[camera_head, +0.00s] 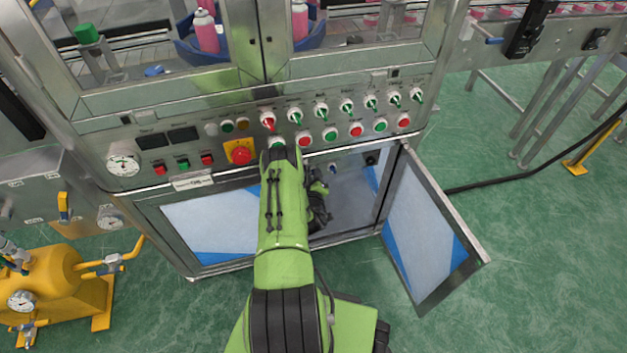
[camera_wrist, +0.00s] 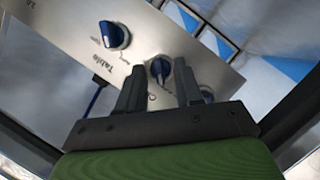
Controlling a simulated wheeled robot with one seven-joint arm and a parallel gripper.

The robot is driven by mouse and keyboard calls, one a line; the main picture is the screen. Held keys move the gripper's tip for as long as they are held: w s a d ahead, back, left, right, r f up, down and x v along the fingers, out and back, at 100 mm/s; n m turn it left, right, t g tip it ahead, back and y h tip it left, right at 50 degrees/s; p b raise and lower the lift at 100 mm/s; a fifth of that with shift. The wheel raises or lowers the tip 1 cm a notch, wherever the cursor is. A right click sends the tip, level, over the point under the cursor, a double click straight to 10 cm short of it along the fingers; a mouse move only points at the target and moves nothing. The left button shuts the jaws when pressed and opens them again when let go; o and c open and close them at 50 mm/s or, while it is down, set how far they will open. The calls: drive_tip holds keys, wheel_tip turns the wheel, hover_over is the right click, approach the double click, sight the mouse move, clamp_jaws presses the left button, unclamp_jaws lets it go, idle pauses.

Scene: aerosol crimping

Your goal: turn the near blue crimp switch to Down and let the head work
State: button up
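In the wrist view a metal panel (camera_wrist: 75,40) carries blue rotary switches. One blue switch (camera_wrist: 115,35) is at upper left, near the word "Table". A second blue switch (camera_wrist: 160,68) sits between the two fingers of my gripper (camera_wrist: 159,74). The fingers are apart, one on each side of this knob; contact cannot be told. A third blue knob (camera_wrist: 207,95) is partly hidden behind the right finger. I cannot read the labels by the middle knob. In the head view my gripper (camera_head: 318,200) is at the open cabinet, partly hidden by my green arm.
The cabinet door (camera_head: 425,235) stands open to the right. Above is a control panel (camera_head: 130,185) with several green and red knobs and a red emergency button (camera_head: 241,152). A yellow tank (camera_head: 50,280) stands at lower left. The green floor at right is largely clear.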

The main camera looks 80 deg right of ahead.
clamp_jaws()
drive_tip(key=shift+r+m+p, duration=0.1)
drive_tip(key=shift+m+p, duration=0.2)
drive_tip(key=shift+s+d+f+m+t+y+p, duration=0.1)
drive_tip(key=shift+s+m+t+y+p, duration=0.1)
drive_tip(key=shift+m+t+y+p, duration=1.3)
drive_tip(key=shift+s+d+f+m+t+h+p, duration=0.2)
drive_tip(key=shift+m+t+p, duration=0.65)
drive_tip(key=shift+m, duration=1.5)
drive_tip(key=shift+s+a+r+m+t+y+p, duration=0.1)
drive_tip(key=shift+s+m+t+y+p, duration=0.15)
drive_tip(key=shift+m+t+y+p, duration=1.3)
drive_tip(key=shift+m+g+h+b, duration=0.3)
drive_tip(key=shift+m+h+b, duration=0.3)
drive_tip(key=shift+h, duration=0.05)
